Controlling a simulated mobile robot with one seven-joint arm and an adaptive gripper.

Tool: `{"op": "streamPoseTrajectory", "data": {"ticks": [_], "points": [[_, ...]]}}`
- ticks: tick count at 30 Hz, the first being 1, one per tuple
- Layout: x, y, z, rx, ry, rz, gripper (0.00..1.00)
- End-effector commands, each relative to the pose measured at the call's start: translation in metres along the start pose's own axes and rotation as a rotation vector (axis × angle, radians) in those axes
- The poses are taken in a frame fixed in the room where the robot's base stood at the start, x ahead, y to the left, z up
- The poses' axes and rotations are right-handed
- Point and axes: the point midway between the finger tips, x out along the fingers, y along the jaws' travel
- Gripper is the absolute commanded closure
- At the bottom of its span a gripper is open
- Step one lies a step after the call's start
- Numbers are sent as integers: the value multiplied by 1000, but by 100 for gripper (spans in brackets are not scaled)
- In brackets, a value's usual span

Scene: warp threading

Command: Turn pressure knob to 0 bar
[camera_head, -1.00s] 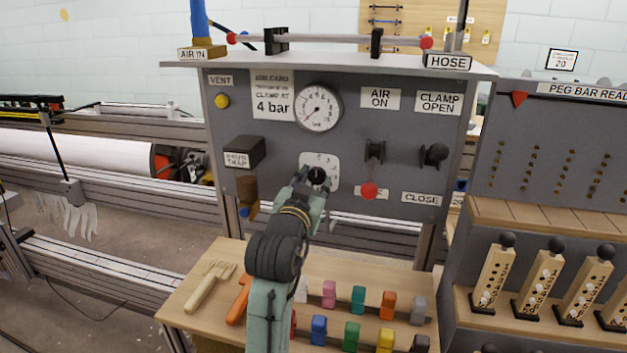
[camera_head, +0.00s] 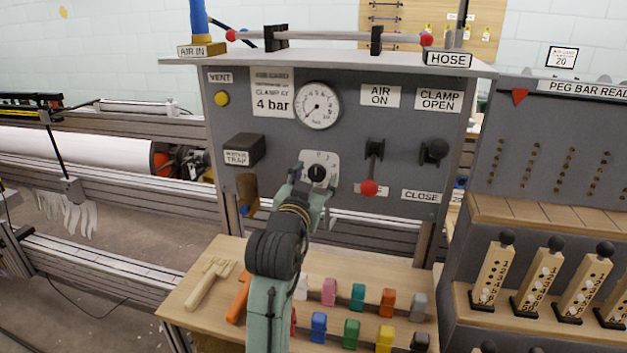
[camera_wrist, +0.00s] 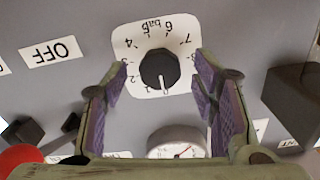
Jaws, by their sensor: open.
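The black pressure knob (camera_head: 317,173) sits on a white numbered dial plate (camera_head: 333,160) on the grey panel. In the wrist view, the knob (camera_wrist: 159,68) shows a white pointer mark at the picture's lower side, near the low end of the scale; the exact digit is hard to read. My gripper (camera_head: 314,186) is open in front of the plate. In the wrist view its purple-padded fingers (camera_wrist: 161,82) stand on both sides of the knob, with visible gaps. The round pressure gauge (camera_head: 318,106) has its needle pointing lower left.
A red-tipped lever (camera_head: 369,187) hangs right of the knob, and a black CLAMP lever (camera_head: 434,152) is farther right. A water trap (camera_head: 245,150) juts out at left. Colored blocks and a wooden fork lie on the shelf (camera_head: 215,320) below.

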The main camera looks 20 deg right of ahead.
Motion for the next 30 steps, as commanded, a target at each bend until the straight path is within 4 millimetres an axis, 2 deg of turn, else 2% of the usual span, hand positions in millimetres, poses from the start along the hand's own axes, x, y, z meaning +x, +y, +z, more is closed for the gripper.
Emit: {"op": "streamPoseTrajectory", "data": {"ticks": [5, 12, 18, 30], "points": [[-7, -1, 0, 0, 0, -1, 47], [-46, 0, 0, 0, 1, -2, 47], [-70, 0, 0, -1, 1, -1, 47], [-75, 0, 0, 0, 0, 0, 47]]}}
